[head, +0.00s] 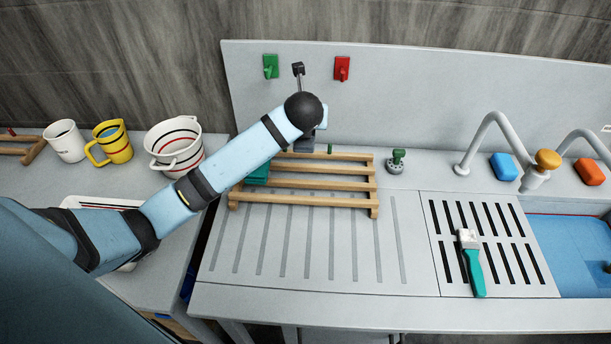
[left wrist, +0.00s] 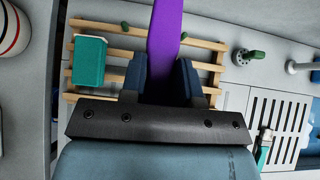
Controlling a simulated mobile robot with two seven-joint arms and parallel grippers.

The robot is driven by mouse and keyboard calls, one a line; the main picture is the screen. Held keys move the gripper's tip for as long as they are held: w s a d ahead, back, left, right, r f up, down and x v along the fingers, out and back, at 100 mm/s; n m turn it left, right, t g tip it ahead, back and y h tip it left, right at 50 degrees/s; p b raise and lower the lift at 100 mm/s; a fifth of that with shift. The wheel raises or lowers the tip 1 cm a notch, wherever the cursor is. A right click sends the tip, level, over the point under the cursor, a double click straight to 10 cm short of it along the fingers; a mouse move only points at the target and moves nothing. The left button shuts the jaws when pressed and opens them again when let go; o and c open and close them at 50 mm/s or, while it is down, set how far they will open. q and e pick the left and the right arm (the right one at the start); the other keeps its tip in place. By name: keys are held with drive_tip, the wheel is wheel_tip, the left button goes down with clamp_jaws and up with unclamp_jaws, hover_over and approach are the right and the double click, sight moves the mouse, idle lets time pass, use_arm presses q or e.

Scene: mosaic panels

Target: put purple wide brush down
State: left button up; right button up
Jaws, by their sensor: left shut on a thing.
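The purple wide brush (left wrist: 168,32) is between the fingers of my left gripper (left wrist: 163,80) in the left wrist view. Only a purple length of it shows, reaching toward the top edge; the rest is hidden by the gripper. In the head view the brush is hidden behind my arm. There my left gripper (head: 306,143) is mostly hidden by the wrist, over the back of the wooden slatted rack (head: 345,184). The rack also shows below the gripper in the left wrist view (left wrist: 205,45). I cannot tell whether the brush touches it. My right gripper is not in view.
A teal block (left wrist: 90,60) sits on the rack's left part. A teal-handled brush (head: 472,262) lies on the slotted drain plate (head: 440,215). A green knob-like piece (head: 397,161) stands right of the rack. Cups and a striped bowl (head: 174,146) stand left. The ribbed counter (head: 330,260) before the rack is clear.

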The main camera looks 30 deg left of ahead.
sight(306, 167)
use_arm(q)
drive_tip(key=shift+w+a+r+g, duration=0.3)
drive_tip(key=shift+w+a, duration=0.2)
drive_tip(key=shift+w, duration=0.15)
wheel_tip(306, 167, down, 20)
drive_tip(key=shift+r+p, duration=0.2)
drive_tip(key=shift+p, duration=0.4)
drive_tip(key=shift+f, duration=0.1)
drive_tip(key=o, duration=1)
drive_tip(key=v, duration=1.2)
drive_tip(key=shift+a+r, duration=0.2)
drive_tip(key=shift+a, duration=0.05)
